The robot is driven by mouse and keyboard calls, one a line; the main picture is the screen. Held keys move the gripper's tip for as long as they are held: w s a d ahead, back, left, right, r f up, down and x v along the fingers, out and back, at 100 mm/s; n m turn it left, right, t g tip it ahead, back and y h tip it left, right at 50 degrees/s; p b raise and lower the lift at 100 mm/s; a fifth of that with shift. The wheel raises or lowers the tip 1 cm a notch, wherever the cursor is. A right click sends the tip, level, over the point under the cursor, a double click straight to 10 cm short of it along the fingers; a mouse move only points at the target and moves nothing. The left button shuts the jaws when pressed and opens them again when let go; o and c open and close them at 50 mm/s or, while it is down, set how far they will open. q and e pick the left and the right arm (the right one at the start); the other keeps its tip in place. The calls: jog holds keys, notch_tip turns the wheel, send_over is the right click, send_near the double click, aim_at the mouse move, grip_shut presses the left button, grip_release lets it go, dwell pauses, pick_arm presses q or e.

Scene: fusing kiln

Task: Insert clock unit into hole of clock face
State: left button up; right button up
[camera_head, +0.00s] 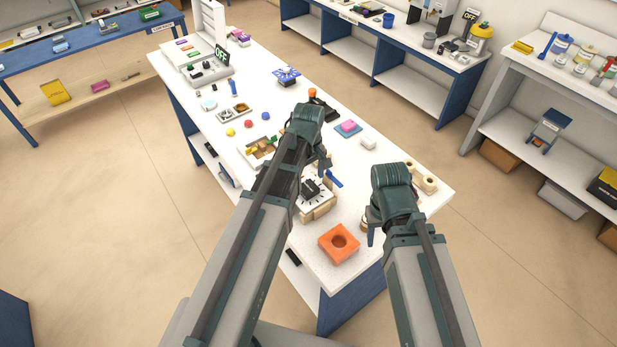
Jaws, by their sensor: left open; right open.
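A pale square piece (316,208) with dark marks lies on a tan block on the white bench; it looks like the clock face, but my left arm partly covers it and its hole cannot be made out. A small black block (310,189) sits at or on it and may be the clock unit; I cannot tell whether it is inserted. My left gripper (323,164) is open above the bench, just behind these pieces. My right gripper (372,222) is open to their right, near the bench's right side. Both appear empty.
An orange block (338,255) with a round recess stands near the bench's front end. Small coloured balls (248,124) and a tray (258,151) are left of my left arm.

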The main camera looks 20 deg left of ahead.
aim_at(309, 188)
pick_arm(q)
notch_tip(309, 188, up, 10)
jog(key=p, duration=0.9)
pick_arm(e)
notch_tip(309, 188, up, 10)
pick_arm(q)
jog(key=s+d+f+m+b, duration=0.3)
jog(key=s+f+m+b, duration=0.1)
jog(key=s+d+f+m+b, duration=0.3)
jog(key=s+m+b, duration=0.1)
jog(key=s+m, duration=0.1)
jog(key=s+d+f+m+y+b, duration=0.1)
jog(key=s+d+f+m+b, duration=0.3)
jog(key=shift+s+f, duration=0.35)
jog(key=shift+s, duration=0.05)
jog(key=shift+s+d+m, duration=0.25)
jog(key=shift+s+m, duration=0.05)
jog(key=shift+m, duration=0.3)
pick_arm(e)
notch_tip(309, 188, down, 12)
